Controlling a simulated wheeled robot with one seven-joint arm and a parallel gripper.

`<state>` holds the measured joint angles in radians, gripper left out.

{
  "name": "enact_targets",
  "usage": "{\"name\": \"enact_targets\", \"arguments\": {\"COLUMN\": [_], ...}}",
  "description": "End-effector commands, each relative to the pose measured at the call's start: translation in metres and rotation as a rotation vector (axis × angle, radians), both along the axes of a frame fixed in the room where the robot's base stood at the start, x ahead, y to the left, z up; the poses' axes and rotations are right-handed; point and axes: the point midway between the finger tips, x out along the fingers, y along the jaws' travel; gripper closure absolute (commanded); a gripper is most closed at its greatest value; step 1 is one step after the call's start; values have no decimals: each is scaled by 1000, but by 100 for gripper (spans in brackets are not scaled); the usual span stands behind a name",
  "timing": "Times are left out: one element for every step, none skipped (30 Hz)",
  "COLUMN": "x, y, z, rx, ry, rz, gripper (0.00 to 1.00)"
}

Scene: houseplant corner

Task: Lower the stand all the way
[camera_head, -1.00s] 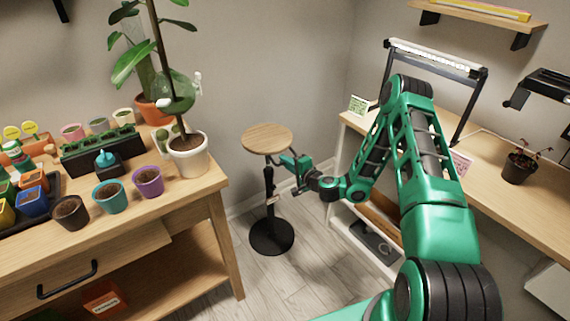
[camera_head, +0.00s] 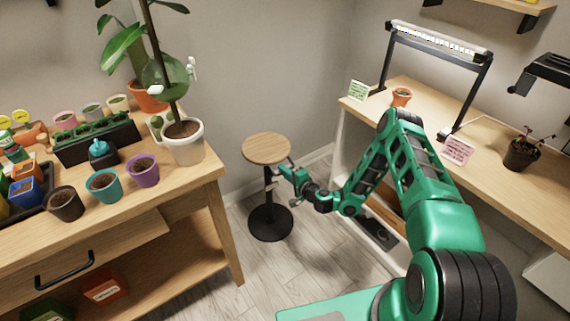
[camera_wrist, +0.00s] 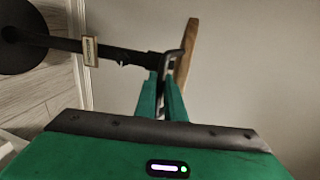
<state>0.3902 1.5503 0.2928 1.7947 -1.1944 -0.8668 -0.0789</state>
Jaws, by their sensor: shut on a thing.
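The stand has a round wooden top (camera_head: 267,149), a black column (camera_head: 268,188) and a round black base (camera_head: 270,222). It stands upright on the floor between the two benches. My gripper (camera_head: 285,173) is just below the right side of the top, beside the column. In the wrist view my gripper (camera_wrist: 168,82) is shut on a thin grey lever (camera_wrist: 187,42) under the wooden top (camera_wrist: 188,50), which shows edge-on. The exact grip is partly hidden by the fingers.
A wooden bench (camera_head: 190,185) with several pots is on the left, a white potted plant (camera_head: 183,142) near its corner. A desk (camera_head: 420,95) with a lamp frame (camera_head: 440,38) is on the right. The grey floor (camera_head: 315,245) around the base is clear.

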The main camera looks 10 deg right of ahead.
Motion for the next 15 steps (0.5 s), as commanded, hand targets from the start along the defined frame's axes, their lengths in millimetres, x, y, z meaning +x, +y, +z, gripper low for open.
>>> {"name": "enact_targets", "arguments": {"x": [-1, -1, -1, -1, -1, -1, -1, -1, -1, -2, -2, -2, -2, -2, -2], "y": [0, 0, 0, 0, 0, 0, 0, 0, 0, 0, 0, 0, 0, 0, 0], "z": [-8, -12, -15, -17, -19, -20, -21, -22, -22, -22, -22, -22, -22, -22, -21], "rx": [0, 0, -1, -1, -1, -1, -1, -1, -1, -1, -1, -1, -1, -1, -1], "ry": [2, 3, 2, 2, 2, 2, 2, 2, 2, 2, 3, 3, 3, 3, 3], "rz": [-1, -1, -1, -1, -1, -1, -1, 0, 0, 0, 0, 0, 0, 0, 0], "gripper": [100, 100, 100, 100, 100, 100, 100, 100, 100, 100, 100, 100, 100, 100, 100]}}
